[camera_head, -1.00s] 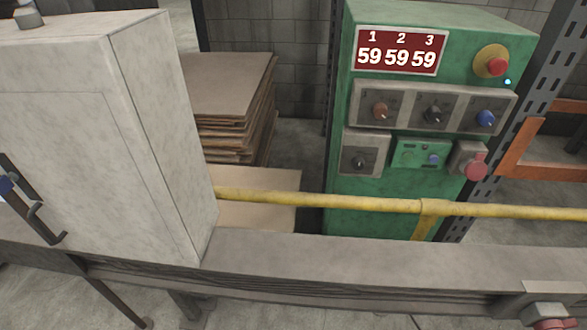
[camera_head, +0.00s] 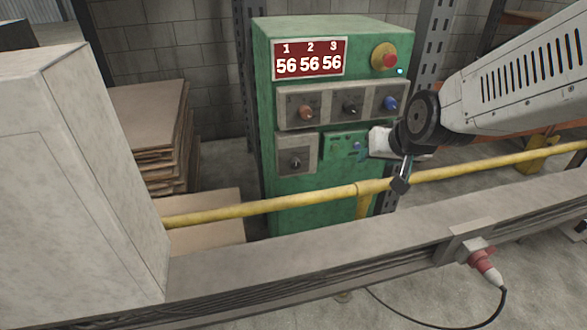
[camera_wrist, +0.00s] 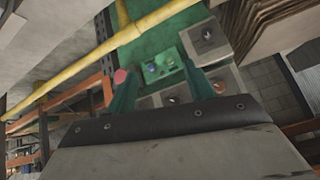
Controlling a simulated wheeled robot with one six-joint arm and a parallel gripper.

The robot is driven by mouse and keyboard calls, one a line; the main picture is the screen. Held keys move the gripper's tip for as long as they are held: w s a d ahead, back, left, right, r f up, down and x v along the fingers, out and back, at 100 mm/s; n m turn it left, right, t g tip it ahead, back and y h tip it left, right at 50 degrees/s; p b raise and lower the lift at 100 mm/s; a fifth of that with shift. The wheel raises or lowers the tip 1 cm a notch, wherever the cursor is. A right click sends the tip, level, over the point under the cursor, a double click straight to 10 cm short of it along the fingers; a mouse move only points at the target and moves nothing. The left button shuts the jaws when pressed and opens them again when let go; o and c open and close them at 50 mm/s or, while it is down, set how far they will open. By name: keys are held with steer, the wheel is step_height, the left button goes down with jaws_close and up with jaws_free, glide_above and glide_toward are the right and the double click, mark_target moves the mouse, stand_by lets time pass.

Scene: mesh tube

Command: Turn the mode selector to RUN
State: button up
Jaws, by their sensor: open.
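A green control cabinet (camera_head: 262,120) stands beyond the yellow rail. Its upper plate carries a brown knob (camera_head: 306,112), a black knob (camera_head: 351,107) and a blue knob (camera_head: 391,103). A separate lower-left plate holds another black knob (camera_head: 295,161), which also shows in the wrist view (camera_wrist: 207,35). Labels are too small to read, so I cannot tell which is the mode selector. In the wrist view my gripper (camera_wrist: 160,72) is open and empty, fingers either side of the small green panel (camera_wrist: 165,65).
A yellow rail (camera_head: 270,208) and a grey beam (camera_head: 300,258) cross in front of the cabinet. A pale box (camera_head: 85,200) stands at left, with stacked sheets (camera_head: 150,120) behind it. A red button (camera_head: 389,61) is at the cabinet's upper right.

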steer(key=w+a+f+t, duration=0.5)
steer(key=w+a+f, duration=0.4)
steer(key=w+a, duration=0.15)
steer(key=t+y, duration=0.2)
steer(key=t, duration=0.3)
glide_toward(296, 166)
steer(key=w, duration=0.1)
steer(key=x, duration=0.8)
steer(key=shift+a, duration=0.1)
steer(key=c, duration=1)
